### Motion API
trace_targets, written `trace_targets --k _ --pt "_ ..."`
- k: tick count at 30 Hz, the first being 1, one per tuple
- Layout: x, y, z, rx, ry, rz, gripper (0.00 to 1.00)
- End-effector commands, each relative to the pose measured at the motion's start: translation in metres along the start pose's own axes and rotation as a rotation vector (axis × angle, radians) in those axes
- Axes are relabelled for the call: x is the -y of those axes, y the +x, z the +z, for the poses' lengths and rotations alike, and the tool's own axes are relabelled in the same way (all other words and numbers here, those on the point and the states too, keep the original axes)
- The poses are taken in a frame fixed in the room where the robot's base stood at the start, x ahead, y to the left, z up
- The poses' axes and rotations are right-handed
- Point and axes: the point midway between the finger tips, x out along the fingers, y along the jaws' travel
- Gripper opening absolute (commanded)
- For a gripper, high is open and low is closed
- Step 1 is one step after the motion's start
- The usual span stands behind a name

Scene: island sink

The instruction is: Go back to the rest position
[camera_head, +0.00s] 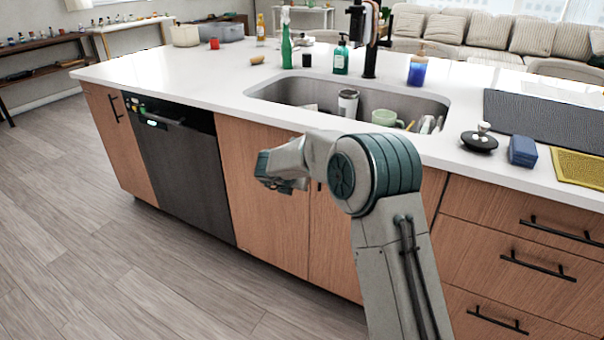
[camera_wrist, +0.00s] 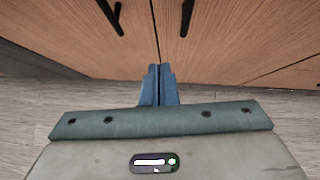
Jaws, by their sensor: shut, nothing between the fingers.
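My gripper (camera_wrist: 158,86) is shut and empty in the wrist view, its two blue fingertips together. It points at the lower part of the wooden cabinet doors (camera_wrist: 220,40), with the grey floor (camera_wrist: 70,110) below. In the head view my arm is folded in front of the island, and the gripper end is at the left of the elbow, before the cabinet front (camera_head: 262,215). The fingertips are largely hidden in the head view.
The island counter (camera_head: 190,75) holds a sink (camera_head: 285,95) with a cup (camera_head: 347,103) and a green mug (camera_head: 385,118). Bottles stand behind it. A dishwasher (camera_head: 180,165) is at the left. Drawers with handles (camera_head: 537,267) are at the right. The floor at the left is clear.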

Motion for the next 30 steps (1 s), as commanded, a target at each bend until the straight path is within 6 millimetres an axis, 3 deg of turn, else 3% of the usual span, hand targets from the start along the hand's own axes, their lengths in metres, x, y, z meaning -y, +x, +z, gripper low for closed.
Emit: trace_targets --k 5,9,12,15,19,23,30 --pt "0.004 -0.041 0.047 0.111 -0.207 0.087 0.0" --pt "0.013 -0.1 0.096 0.272 -0.574 0.193 0.0" --pt "0.023 -0.143 0.116 0.377 -0.871 0.25 0.0" --pt "0.037 -0.185 0.123 0.463 -1.173 0.292 0.0" --pt "0.063 -0.236 0.115 0.542 -1.574 0.335 0.0" --pt "0.1 -0.28 0.092 0.579 -1.974 0.379 0.0" --pt "0.198 -0.348 0.024 0.521 -2.679 0.529 0.0"
